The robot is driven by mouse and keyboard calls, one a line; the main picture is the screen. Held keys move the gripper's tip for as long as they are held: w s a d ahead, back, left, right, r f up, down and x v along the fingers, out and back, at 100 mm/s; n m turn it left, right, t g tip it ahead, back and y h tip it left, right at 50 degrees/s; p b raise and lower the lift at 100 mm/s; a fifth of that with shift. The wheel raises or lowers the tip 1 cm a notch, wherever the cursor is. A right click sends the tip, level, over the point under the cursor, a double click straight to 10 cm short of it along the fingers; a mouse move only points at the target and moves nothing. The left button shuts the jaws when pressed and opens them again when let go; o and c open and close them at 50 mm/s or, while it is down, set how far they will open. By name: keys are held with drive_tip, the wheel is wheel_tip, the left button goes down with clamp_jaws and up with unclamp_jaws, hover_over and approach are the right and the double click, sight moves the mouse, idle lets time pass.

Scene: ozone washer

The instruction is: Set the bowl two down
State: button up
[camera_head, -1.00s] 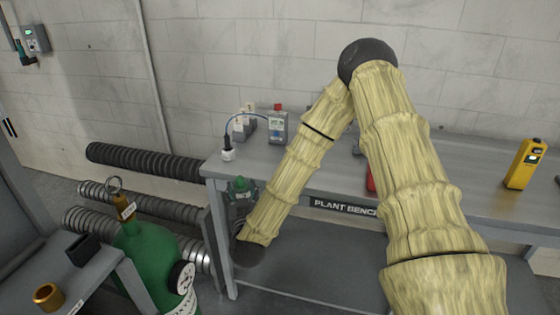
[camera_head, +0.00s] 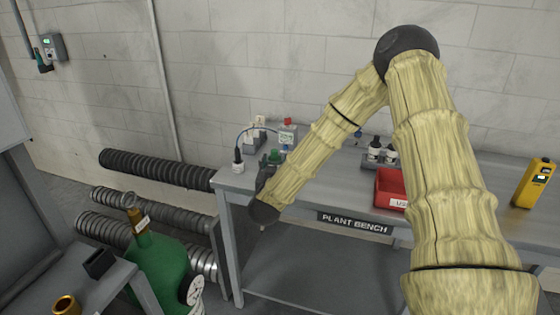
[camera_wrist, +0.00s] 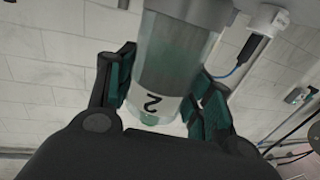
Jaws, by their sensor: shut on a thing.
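Bowl two (camera_wrist: 172,52) is a clear cylinder with a dark grey inside and a white label marked 2. My gripper (camera_wrist: 163,84) is shut on it, with teal-lined fingers on either side. In the head view, a green top (camera_head: 274,155) shows beside my wrist at the left front of the plant bench (camera_head: 470,168). The rest of the bowl is mostly hidden there by my gripper and arm. I cannot tell from this view whether it touches the bench.
A green cylinder (camera_head: 160,266) stands left on the floor.

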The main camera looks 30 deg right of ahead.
drive_tip(key=shift+w+d+f+p, duration=0.65)
drive_tip(key=shift+w+d, duration=0.3)
drive_tip(key=shift+w, duration=0.2)
drive_tip(key=shift+w+d+f+p, duration=0.5)
drive_tip(key=shift+w+d+f, duration=0.35)
drive_tip(key=shift+w, duration=0.3)
drive_tip(key=shift+w+d+f+p, duration=0.6)
drive_tip(key=shift+w+d, duration=0.4)
drive_tip(key=shift+w, duration=0.15)
drive_tip(key=shift+f, duration=0.15)
drive_tip(key=o, duration=1.2)
drive_tip(key=shift+c, duration=0.2)
